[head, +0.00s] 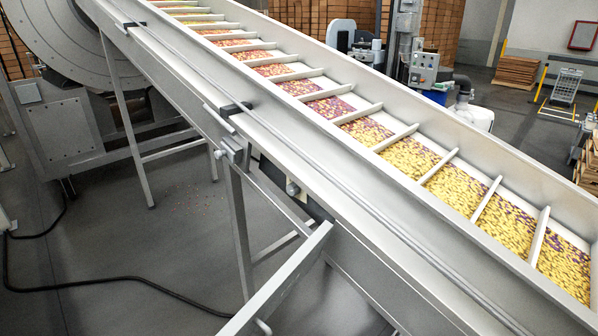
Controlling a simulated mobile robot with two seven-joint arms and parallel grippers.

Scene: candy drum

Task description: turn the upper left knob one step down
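I cannot make out the upper left knob for certain in the head view. A small grey control box (424,62) stands in the background beyond the conveyor, with a few small coloured controls on its face. They are too small to tell their kind or setting. Neither of my grippers is in view.
An inclined conveyor (360,215) with yellow, purple and red candies between slats crosses the view. A large metal drum (62,40) stands at upper left. Metal legs (240,235) and a black cable (125,281) occupy the floor. Grey floor is open at lower left.

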